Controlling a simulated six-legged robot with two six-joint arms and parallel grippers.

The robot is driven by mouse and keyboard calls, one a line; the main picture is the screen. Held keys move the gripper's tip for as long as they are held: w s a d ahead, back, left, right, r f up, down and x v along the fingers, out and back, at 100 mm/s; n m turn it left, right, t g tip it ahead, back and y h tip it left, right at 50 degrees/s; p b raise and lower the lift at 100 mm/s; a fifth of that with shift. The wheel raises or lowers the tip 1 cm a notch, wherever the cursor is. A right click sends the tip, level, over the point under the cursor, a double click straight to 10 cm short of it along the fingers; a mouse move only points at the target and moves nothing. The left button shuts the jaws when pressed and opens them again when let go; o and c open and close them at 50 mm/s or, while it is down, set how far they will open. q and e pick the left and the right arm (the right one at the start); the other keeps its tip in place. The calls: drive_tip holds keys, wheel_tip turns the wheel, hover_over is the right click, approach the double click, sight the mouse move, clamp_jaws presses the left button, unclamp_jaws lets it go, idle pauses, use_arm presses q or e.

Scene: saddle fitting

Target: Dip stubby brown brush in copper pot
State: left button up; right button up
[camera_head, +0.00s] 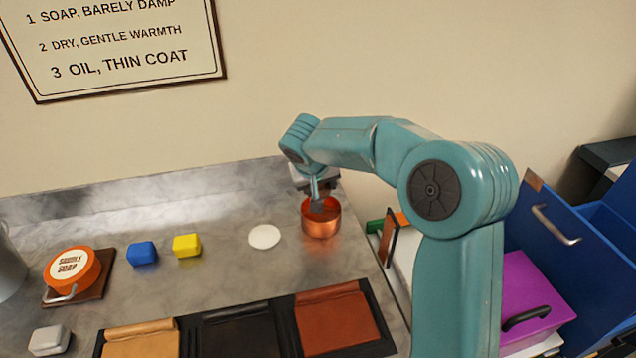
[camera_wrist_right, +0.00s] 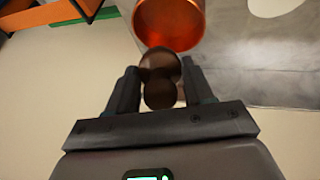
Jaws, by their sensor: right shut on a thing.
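The copper pot (camera_head: 321,224) stands on the metal counter near its right end. My right gripper (camera_head: 317,196) is right over the pot's mouth, pointing down. In the right wrist view my right gripper (camera_wrist_right: 160,92) is shut on a round, dark brown thing, the stubby brown brush (camera_wrist_right: 160,66). The brush's far end overlaps the rim of the copper pot (camera_wrist_right: 172,24) in that view; I cannot tell how deep it reaches or whether it touches the inside. My left gripper is not in view.
A white round disc (camera_head: 264,237) lies left of the pot. Yellow (camera_head: 187,245) and blue (camera_head: 142,253) blocks and an orange soap tin (camera_head: 72,268) are farther left. Leather panels (camera_head: 334,317) lie along the front. A blue drawer (camera_head: 560,232) and purple box (camera_head: 535,295) are at the right.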

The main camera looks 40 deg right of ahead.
wheel_tip(320, 180, down, 6)
drive_tip(key=b, duration=0.4)
drive_tip(key=shift+b, duration=0.35)
drive_tip(key=shift+w+f+b, duration=0.1)
drive_tip(key=shift+f+b, duration=0.55)
drive_tip(key=shift+r, duration=0.15)
drive_tip(key=shift+r+p, duration=2.35)
drive_tip(key=shift+r, duration=1.15)
drive_tip(key=shift+r, duration=0.1)
wheel_tip(320, 180, up, 4)
drive_tip(key=p, duration=0.2)
drive_tip(key=shift+p, duration=0.35)
